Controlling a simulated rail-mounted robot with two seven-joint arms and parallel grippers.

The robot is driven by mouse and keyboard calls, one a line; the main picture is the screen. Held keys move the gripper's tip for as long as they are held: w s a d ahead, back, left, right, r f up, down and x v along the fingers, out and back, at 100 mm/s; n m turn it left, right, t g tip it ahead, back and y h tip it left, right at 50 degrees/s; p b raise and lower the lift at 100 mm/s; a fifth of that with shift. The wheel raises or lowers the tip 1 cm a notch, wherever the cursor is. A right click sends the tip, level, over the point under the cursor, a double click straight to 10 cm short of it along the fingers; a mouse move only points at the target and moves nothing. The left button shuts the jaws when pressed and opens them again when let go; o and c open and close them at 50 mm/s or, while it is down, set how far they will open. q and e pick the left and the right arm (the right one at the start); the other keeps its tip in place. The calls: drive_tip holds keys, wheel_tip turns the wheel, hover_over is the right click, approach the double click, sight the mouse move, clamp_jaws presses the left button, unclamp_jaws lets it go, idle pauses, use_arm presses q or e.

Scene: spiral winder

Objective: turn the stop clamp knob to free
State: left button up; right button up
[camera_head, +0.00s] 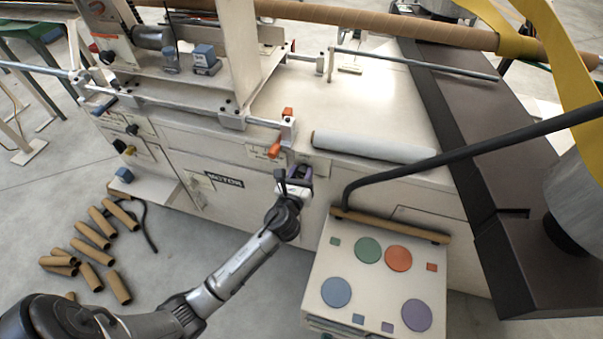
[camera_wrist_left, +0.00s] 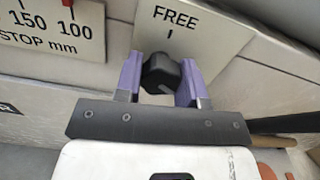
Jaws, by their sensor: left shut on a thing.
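A pale line shows on the lower part of the knob; I cannot tell which way the knob points. My left gripper (camera_wrist_left: 163,84) has its purple fingers on both sides of the knob, shut on it. In the head view my left gripper (camera_head: 299,172) is at the front of the cream machine, and it hides the knob there.
A scale plate (camera_wrist_left: 52,25) marked STOP mm is left of the knob. An orange-handled clamp (camera_head: 274,150) sits just above my gripper in the head view. A small table (camera_head: 318,268) with coloured discs stands at right. Cardboard tubes (camera_head: 90,277) lie on the floor at left.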

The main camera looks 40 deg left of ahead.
use_arm(q)
drive_tip(key=shift+n, duration=0.3)
drive_tip(key=shift+n+p, duration=0.4)
drive_tip(key=shift+n, duration=0.7)
drive_tip(key=n, duration=0.3)
drive_tip(key=shift+n, duration=0.4)
drive_tip(key=n, duration=0.9)
drive_tip(key=shift+p, duration=0.35)
drive_tip(key=n+p, duration=0.1)
drive_tip(key=n, duration=0.3)
drive_tip(key=shift+n+p, duration=0.55)
drive_tip(key=shift+n, duration=1.45)
drive_tip(key=shift+f+n, duration=0.1)
drive_tip(key=shift+n, duration=0.2)
